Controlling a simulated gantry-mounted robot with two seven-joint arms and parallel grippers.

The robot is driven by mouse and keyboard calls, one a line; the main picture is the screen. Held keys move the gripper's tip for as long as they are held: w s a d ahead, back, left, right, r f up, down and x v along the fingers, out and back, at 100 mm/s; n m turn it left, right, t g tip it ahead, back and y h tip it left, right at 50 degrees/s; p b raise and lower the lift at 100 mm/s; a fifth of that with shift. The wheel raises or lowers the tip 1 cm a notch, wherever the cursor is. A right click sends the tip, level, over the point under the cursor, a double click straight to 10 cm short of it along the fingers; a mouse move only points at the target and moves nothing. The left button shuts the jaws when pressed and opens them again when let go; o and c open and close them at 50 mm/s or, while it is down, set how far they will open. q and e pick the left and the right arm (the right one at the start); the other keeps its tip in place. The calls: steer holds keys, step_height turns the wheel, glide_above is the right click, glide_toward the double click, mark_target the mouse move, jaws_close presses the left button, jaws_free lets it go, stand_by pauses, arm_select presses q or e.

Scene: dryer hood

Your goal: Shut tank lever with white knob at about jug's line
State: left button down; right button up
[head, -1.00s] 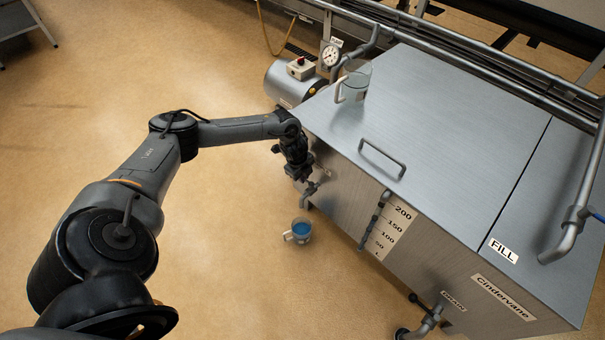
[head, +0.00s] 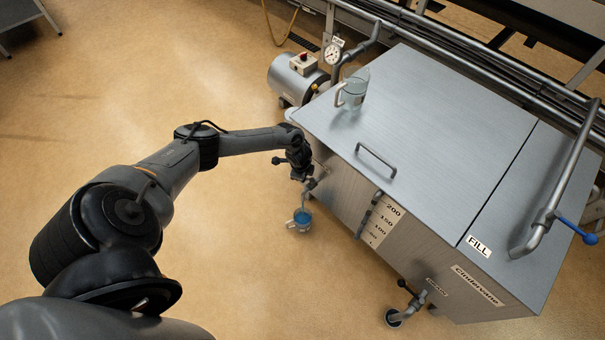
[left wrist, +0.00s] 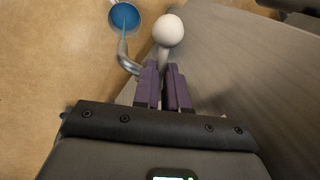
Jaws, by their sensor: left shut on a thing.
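The tank (head: 340,185) is a big steel box with a side tap. Its tap lever has a round white knob (left wrist: 168,30), seen in the left wrist view. My left gripper (left wrist: 165,88) has purple fingers shut on the lever's stem below the knob. In the head view the gripper (head: 303,174) is at the tank's left side and hides the lever. The bent spout (left wrist: 125,58) ends near a jug of blue liquid (left wrist: 126,17). A thin pale line shows over the liquid. The jug (head: 299,222) stands on the floor below the spout; its line cannot be made out.
A clear jug with a white handle (head: 353,95) stands on the tank lid. A level scale (head: 380,222) and a drain pipe (head: 409,303) are on the tank's front. A pump (head: 296,77) stands behind the tank's left corner. The floor at left is open.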

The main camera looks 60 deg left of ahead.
arm_select(q)
steer(key=c, duration=1.2)
jaws_free()
steer(key=shift+o, duration=0.2)
step_height(320, 180, up, 11)
steer(key=s+d+p, duration=0.1)
steer(key=p, duration=0.5)
steer(key=shift+s+d+f+p, duration=0.2)
steer(key=shift+s+p, duration=0.1)
steer(key=shift+p, duration=0.05)
